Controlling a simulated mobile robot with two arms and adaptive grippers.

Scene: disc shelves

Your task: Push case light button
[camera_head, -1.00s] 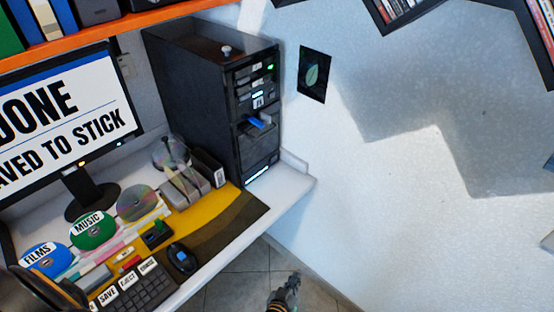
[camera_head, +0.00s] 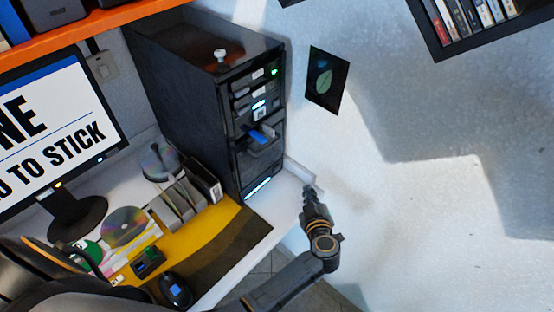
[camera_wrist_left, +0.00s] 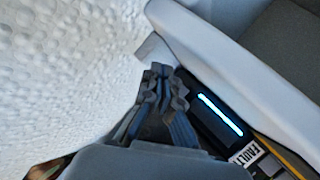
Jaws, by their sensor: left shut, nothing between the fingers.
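The black computer case (camera_head: 185,105) stands upright on the white desk, its front facing right. A silver knob (camera_head: 221,55) sits on its top edge. A small green light (camera_head: 274,72) shows high on its front, and a glowing white-blue strip (camera_head: 258,188) shows near its bottom. I cannot tell which part is the case light button. My left gripper (camera_head: 309,190) is shut and empty, to the right of the case's lower front and apart from it. The left wrist view also shows its closed fingers (camera_wrist_left: 165,80) beside the glowing strip (camera_wrist_left: 220,115). My right gripper is out of view.
A blue stick (camera_head: 262,134) pokes out of the case front. The monitor (camera_head: 62,125), a disc (camera_head: 125,226), a grey rack (camera_head: 178,208) and a mouse (camera_head: 175,290) are on the desk. A leaf picture (camera_head: 326,80) hangs on the wall. A disc shelf (camera_head: 440,45) is upper right.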

